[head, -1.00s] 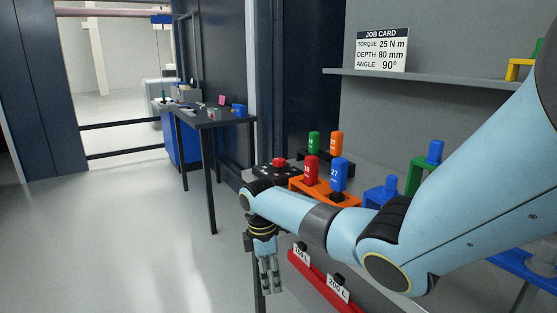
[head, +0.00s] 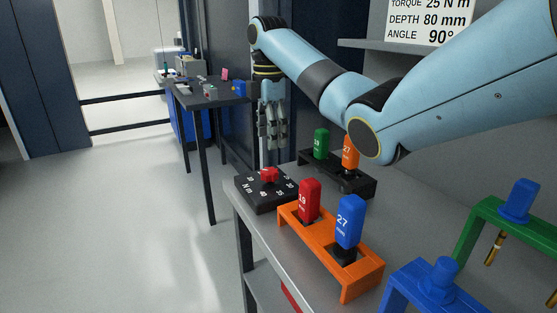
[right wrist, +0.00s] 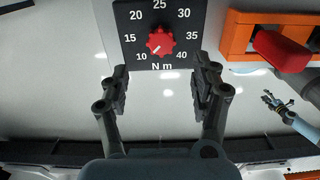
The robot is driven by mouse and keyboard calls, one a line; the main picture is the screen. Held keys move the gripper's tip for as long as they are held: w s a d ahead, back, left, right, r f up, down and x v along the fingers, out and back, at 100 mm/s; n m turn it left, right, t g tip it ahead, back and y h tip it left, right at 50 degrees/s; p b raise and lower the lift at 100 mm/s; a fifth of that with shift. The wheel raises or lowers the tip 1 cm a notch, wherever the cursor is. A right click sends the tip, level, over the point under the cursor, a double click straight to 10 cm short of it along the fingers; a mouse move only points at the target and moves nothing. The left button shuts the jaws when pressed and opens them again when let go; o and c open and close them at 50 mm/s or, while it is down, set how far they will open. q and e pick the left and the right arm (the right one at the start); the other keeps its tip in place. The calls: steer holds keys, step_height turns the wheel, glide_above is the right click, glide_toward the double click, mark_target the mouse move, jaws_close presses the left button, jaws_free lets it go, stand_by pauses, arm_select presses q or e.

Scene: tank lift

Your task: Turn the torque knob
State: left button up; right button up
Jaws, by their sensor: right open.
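An orange rack (head: 320,247) with a red and a blue tool stands close right of the dial. A black rack (head: 352,184) with green and orange tools is behind. The job card (head: 429,20) reads 25 N m. Open floor lies left.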

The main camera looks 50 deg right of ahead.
mark_target(269, 171)
steer(key=shift+f, duration=0.4)
steer(key=f, duration=0.4)
steer(key=shift+s+a+f, duration=0.15)
steer(key=shift+a+f, duration=0.15)
step_height(269, 171, down, 4)
steer(key=shift+d+b, duration=0.15)
steer(key=shift+b, duration=0.2)
steer(key=shift+f, duration=0.45)
steer(key=shift+c, duration=1.3)
arm_select(q)
steer(key=shift+s+a+f, duration=0.15)
steer(key=shift+s+a, duration=0.05)
steer(key=shift+a, duration=0.4)
steer(key=shift+s+a+f, duration=0.15)
steer(key=shift+s+a, duration=0.05)
steer(key=shift+a, duration=0.4)
arm_select(e)
steer(key=c, duration=0.9)
